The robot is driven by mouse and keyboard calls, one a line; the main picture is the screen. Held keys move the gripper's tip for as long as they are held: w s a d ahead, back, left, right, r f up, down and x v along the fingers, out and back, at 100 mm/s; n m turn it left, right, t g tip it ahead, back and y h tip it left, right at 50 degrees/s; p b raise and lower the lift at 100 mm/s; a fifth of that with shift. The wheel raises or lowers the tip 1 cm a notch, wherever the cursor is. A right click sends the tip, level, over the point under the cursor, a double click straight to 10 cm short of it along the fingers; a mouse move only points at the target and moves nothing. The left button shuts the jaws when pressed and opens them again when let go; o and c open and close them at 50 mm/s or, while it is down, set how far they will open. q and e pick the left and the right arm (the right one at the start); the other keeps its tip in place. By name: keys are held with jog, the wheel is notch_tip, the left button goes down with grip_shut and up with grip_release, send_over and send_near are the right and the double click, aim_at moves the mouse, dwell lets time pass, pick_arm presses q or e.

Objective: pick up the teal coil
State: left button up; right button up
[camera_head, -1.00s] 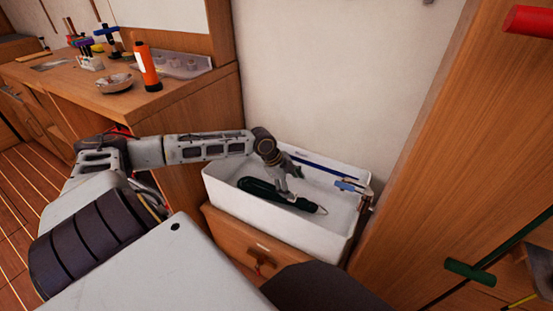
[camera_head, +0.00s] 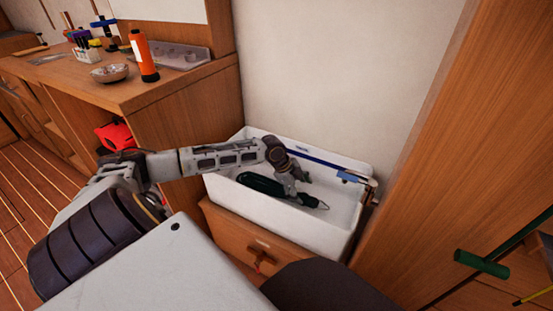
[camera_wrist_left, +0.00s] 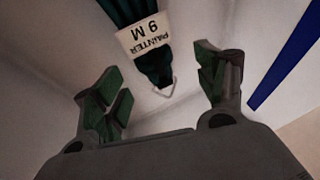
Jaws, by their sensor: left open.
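The teal coil (camera_head: 262,185) lies in a white bin (camera_head: 318,231) as a long, dark green bundle with a pale tip. In the left wrist view the coil (camera_wrist_left: 124,10) carries a white label reading "PAINTER 9 M" and ends in a small pale loop. My left gripper (camera_head: 304,190) reaches down into the bin at the coil's right end. In the left wrist view its open green-padded fingers (camera_wrist_left: 160,85) stand either side of the coil's end, with gaps on both sides. My right gripper is not in view.
The bin's walls surround the gripper, and a blue strip (camera_head: 316,158) runs along its back. The bin stands on a wooden drawer unit (camera_head: 233,229). A wooden panel (camera_head: 440,130) rises at right. An orange flashlight (camera_head: 143,55) and a bowl (camera_head: 109,73) stand on the left counter.

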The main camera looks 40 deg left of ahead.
aim_at(304, 196)
pick_arm(q)
jog(key=shift+f, duration=0.1)
jog(key=shift+w+d+f+b, duration=0.1)
jog(key=shift+d+f+b, duration=0.25)
jog(key=shift+f+b, duration=0.35)
jog(key=shift+w+d+f+b, duration=0.1)
jog(key=shift+d+f+b, duration=0.2)
jog(key=shift+f+b, duration=0.4)
jog(key=shift+b+x, duration=0.4)
jog(key=shift+x, duration=0.6)
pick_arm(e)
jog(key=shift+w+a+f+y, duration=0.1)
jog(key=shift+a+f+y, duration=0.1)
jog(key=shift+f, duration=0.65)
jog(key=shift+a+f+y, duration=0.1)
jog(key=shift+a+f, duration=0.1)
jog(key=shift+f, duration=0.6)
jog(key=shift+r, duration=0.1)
pick_arm(q)
jog(key=c, duration=1.4)
jog(key=shift+c, duration=0.3)
jog(key=shift+r, duration=0.2)
